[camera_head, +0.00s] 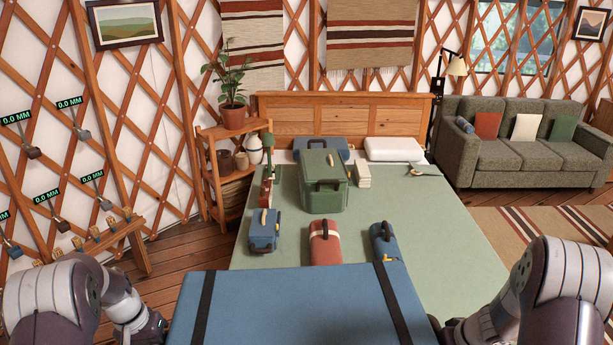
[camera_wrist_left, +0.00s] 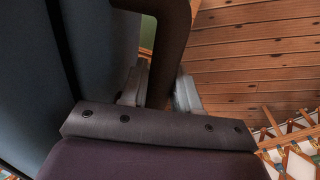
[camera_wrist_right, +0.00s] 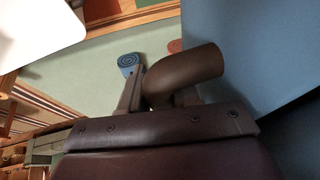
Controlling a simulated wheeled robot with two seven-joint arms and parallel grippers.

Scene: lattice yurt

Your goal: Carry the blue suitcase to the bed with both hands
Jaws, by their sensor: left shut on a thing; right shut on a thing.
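The large blue suitcase (camera_head: 300,308) with two dark straps is held between my arms at the bottom middle of the head view. It hides the near end of the bed (camera_head: 455,225), which has a green cover and a wooden headboard. In the left wrist view my left gripper (camera_wrist_left: 158,92) is shut on a dark handle at the side of the suitcase (camera_wrist_left: 100,40). In the right wrist view my right gripper (camera_wrist_right: 150,95) is shut on a brown curved handle beside the suitcase (camera_wrist_right: 250,50). Both grippers' fingertips are hidden in the head view.
A shelf (camera_head: 222,172) stands left, a sofa (camera_head: 530,150) right. The bed's right side is mostly clear.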

